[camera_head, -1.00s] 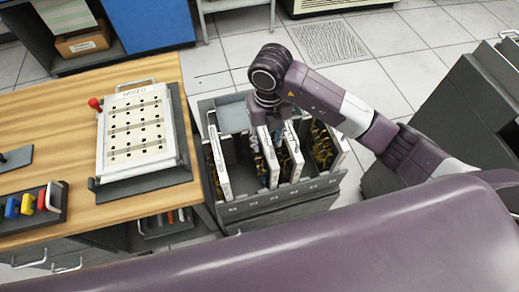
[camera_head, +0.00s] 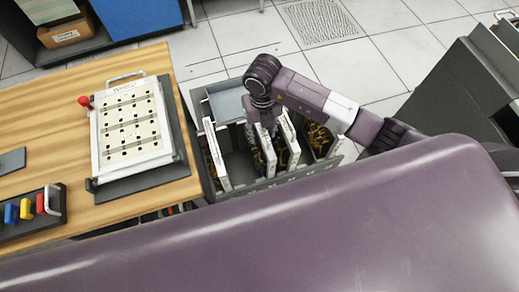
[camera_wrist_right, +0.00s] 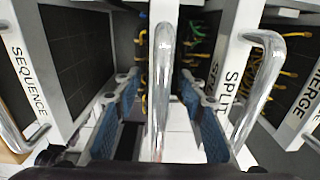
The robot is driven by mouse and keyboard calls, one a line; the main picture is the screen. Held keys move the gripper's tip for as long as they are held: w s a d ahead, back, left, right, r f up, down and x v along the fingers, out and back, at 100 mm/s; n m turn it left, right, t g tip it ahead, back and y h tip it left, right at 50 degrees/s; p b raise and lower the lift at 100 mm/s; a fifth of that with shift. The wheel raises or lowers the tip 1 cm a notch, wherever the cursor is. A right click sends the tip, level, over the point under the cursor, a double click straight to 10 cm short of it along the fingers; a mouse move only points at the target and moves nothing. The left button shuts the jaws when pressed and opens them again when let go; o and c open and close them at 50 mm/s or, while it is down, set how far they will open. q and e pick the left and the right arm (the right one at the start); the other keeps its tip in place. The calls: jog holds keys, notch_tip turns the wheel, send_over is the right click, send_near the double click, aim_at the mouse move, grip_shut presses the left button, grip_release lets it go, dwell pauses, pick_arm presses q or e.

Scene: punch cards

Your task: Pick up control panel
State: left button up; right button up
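Several white-framed control panels stand upright in an open grey bin (camera_head: 238,172) right of the table. The right gripper (camera_head: 266,126) points down among the middle panels (camera_head: 290,138). In the right wrist view, its blue-padded fingers (camera_wrist_right: 162,84) are open on either side of a metal handle (camera_wrist_right: 163,50), with gaps on both sides. That panel's label is partly hidden. The panel labelled SEQUENCE (camera_wrist_right: 55,120) is to the left, and the ones labelled SPLIT (camera_wrist_right: 262,85) and MERGE (camera_wrist_right: 300,105) are to the right. My left gripper is out of view.
A panel labelled WIRED (camera_head: 130,130) lies on a dark base on the wooden table (camera_head: 60,105). A rack of coloured handles (camera_head: 30,208) is at the table's left. A dark cabinet (camera_head: 470,95) stands right of the bin. Neighbouring panels leave little side room.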

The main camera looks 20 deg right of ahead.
grip_shut()
dwell(0.3)
jog(key=shift+w+r, duration=0.1)
jog(key=shift+w, duration=0.1)
